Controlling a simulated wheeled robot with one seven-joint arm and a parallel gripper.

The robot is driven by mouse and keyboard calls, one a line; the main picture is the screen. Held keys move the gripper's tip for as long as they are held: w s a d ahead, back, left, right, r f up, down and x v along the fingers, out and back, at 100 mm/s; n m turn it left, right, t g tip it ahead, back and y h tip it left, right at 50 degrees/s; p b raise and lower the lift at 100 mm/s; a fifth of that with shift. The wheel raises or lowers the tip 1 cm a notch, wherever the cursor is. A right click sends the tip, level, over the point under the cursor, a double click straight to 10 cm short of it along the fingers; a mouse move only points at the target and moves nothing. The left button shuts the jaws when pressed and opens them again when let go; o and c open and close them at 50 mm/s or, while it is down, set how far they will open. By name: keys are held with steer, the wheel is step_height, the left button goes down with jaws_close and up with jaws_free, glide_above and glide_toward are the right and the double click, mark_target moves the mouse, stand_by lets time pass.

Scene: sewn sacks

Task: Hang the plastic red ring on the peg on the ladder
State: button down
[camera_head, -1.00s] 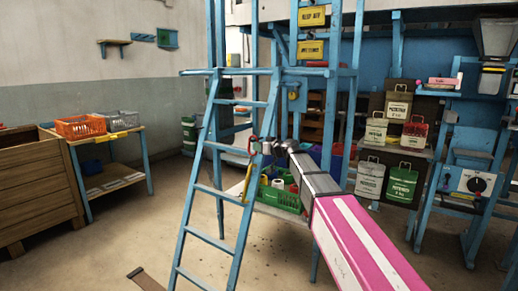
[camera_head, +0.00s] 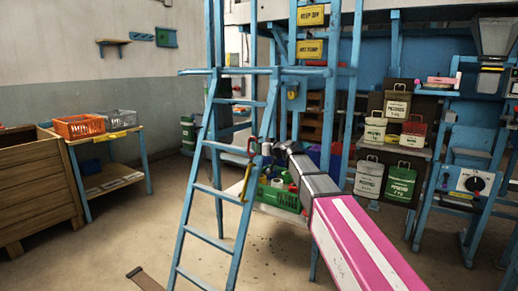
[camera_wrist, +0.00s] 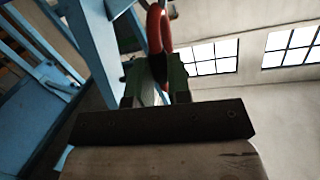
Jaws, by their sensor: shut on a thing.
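The red ring (camera_wrist: 158,28) shows in the wrist view, seen nearly edge-on at the tips of my gripper (camera_wrist: 156,75), which is shut on it. In the head view a small red shape (camera_head: 252,147), which looks like the ring, is at the right rail of the blue ladder (camera_head: 213,190). My gripper (camera_head: 264,160) is just right of that rail there, small and partly lost against the clutter behind. A blue ladder rail (camera_wrist: 92,45) is close on the left in the wrist view. I cannot make out the peg, nor tell whether the ring touches it.
A green crate (camera_head: 279,196) with several items stands on a low shelf behind the ladder. A thin yellow and red thing (camera_head: 246,182) is at the ladder's right rail. Sacks (camera_head: 369,178) and a blue machine frame (camera_head: 424,215) stand at right. The floor left of the ladder is mostly clear.

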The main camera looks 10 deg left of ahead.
stand_by(0.4)
steer(key=c, duration=1)
jaws_free()
steer(key=shift+s+d, duration=0.1)
steer(key=shift+v, duration=4.35)
steer(key=s+d+f+m+g+h, duration=0.25)
steer(key=s+d+f, duration=0.35)
steer(key=f, duration=0.5)
steer(key=s+d+f+m+g+h, duration=0.2)
steer(key=s+d+f+h, duration=0.2)
steer(key=d+f, duration=0.6)
steer(key=s+d+f+m+g+h, duration=0.2)
steer(key=s+d+f+h, duration=0.3)
steer(key=f, duration=0.8)
steer(key=s+d+f+m, duration=0.1)
steer(key=s+d+f, duration=0.1)
steer(key=d, duration=0.1)
steer(key=s+d+f+m+g+h, duration=0.1)
steer(key=s+d+f, duration=0.1)
steer(key=s+d, duration=0.1)
steer(key=s+d+f+m+g+h, duration=0.1)
steer(key=s+d+f, duration=0.2)
steer(key=d, duration=0.2)
steer(key=shift+s+d+g, duration=0.1)
steer(key=shift+s+g, duration=0.05)
steer(key=shift+g, duration=0.1)
